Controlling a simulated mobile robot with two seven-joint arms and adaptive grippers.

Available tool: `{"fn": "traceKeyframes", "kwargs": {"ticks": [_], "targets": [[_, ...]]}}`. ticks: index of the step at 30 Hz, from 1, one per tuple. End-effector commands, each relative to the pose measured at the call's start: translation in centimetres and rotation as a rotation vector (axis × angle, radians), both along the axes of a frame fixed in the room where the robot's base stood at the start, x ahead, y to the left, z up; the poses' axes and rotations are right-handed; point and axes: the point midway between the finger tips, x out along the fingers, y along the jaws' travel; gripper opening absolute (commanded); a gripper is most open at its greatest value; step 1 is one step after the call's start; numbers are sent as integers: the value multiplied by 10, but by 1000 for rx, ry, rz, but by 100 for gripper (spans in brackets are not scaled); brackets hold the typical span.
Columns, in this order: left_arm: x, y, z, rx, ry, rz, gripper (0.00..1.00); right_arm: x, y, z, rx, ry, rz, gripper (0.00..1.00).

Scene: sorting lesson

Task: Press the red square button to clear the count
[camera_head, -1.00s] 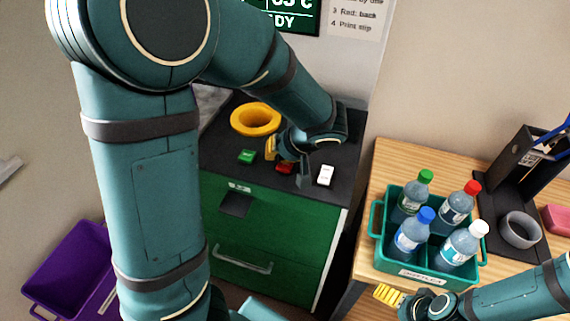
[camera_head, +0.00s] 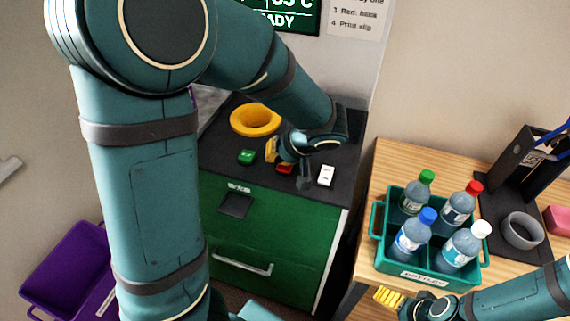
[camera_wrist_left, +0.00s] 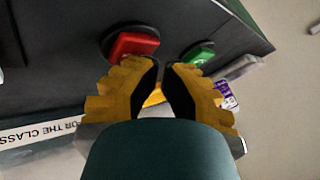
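The red square button (camera_head: 284,169) sits on the dark top of the green cabinet, partly hidden by my left gripper in the head view. In the left wrist view the red button (camera_wrist_left: 133,45) shows on a dark base, just beyond the left fingertip. My left gripper (camera_head: 279,152) hangs over the cabinet top beside the red button. Its yellow ribbed fingers (camera_wrist_left: 162,70) are together with nothing held between them. Whether they touch the button cannot be told. My right gripper (camera_head: 389,297) is low at the wooden table's front edge, its opening not clear.
A green button (camera_head: 246,157) lies left of the red one, and a white switch (camera_head: 326,175) right. A teal crate (camera_head: 378,245) of bottles stands on the wooden table (camera_head: 392,160). A purple bin (camera_head: 55,262) is at lower left.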

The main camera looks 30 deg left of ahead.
Motion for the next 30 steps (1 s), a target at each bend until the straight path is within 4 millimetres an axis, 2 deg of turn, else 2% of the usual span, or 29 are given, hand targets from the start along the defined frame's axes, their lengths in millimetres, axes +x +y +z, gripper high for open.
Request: {"fn": "traceKeyframes", "kwargs": {"ticks": [20, 30], "targets": [[0, 0, -4, -1, 1, 0, 0, 0, 0, -4, 0, 0, 0, 100], [0, 0, 10, -1, 0, 0, 0, 0, 0, 3, 0, 0, 0, 100]]}}
